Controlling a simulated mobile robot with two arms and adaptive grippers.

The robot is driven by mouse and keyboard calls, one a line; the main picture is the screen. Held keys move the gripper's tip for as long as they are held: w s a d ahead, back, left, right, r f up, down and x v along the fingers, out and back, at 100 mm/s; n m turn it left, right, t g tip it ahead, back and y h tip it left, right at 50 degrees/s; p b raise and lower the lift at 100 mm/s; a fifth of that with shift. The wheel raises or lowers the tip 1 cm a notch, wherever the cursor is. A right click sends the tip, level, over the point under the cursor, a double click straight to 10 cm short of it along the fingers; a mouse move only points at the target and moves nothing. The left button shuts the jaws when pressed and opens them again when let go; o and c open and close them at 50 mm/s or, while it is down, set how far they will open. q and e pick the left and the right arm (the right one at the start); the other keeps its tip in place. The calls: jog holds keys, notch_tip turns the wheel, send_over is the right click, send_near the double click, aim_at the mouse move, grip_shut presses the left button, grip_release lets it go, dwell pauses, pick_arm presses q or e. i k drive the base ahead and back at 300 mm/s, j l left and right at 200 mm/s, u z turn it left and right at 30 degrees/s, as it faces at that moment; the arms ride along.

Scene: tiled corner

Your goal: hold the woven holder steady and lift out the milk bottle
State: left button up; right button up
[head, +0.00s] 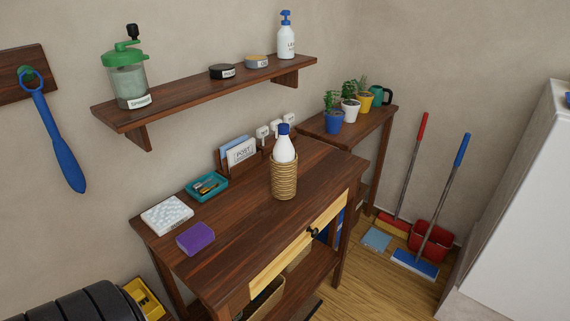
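The woven holder (284,183) is a tan basket-like cylinder standing upright on the dark wooden table (240,235), toward its right end. The milk bottle (284,149) stands upright inside it. Its white upper part and blue cap show above the holder's rim, and its lower part is hidden in the weave. Neither of my grippers is in the head view, and nothing touches the holder or the bottle.
Behind the holder stands a letter rack (240,153). A teal tray (207,187), a purple sponge (195,238) and a white patterned block (167,215) lie to the left. A wall shelf (205,95) hangs above. Potted plants stand on a side table (345,132). The table's front is clear.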

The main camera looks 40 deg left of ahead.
aim_at(284, 152)
jog(key=i+l+u, duration=0.1)
jog(key=i+u, duration=0.2)
jog(key=u, duration=0.15)
jog(key=i+l+u, duration=0.25)
jog(key=u, duration=0.2)
jog(key=i+l+u, duration=0.25)
jog(key=u, duration=0.25)
jog(key=i+l+u, duration=0.15)
jog(key=l+u, duration=0.3)
jog(key=i+l+u, duration=0.2)
jog(key=l+u, duration=0.2)
jog(key=i+l+u, duration=0.1)
jog(key=l+u, duration=0.65)
jog(key=l, duration=0.15)
jog(key=i, duration=0.05)
